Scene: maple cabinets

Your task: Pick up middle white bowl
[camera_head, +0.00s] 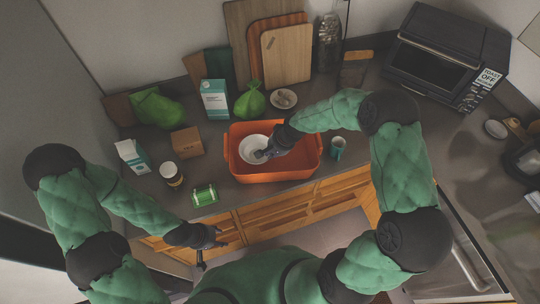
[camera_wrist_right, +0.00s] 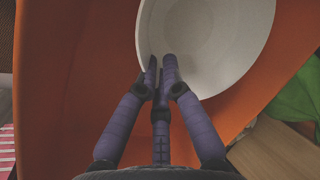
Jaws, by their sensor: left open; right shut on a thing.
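A white bowl (camera_head: 252,148) is inside the orange bin (camera_head: 270,175) on the counter. It also shows in the right wrist view (camera_wrist_right: 225,35), over the orange bin (camera_wrist_right: 70,90). My right gripper (camera_head: 261,154) reaches into the bin and is shut on the bowl's near rim. In the right wrist view its fingertips (camera_wrist_right: 161,68) meet at that rim. I see only one white bowl in the bin. My left gripper (camera_head: 210,243) is open and empty, in front of the counter's front edge. It is apart from everything on the counter.
A teal cup (camera_head: 337,148) stands right of the bin. Cutting boards (camera_head: 286,55) lean behind. A toaster oven (camera_head: 447,55) is at the back right.

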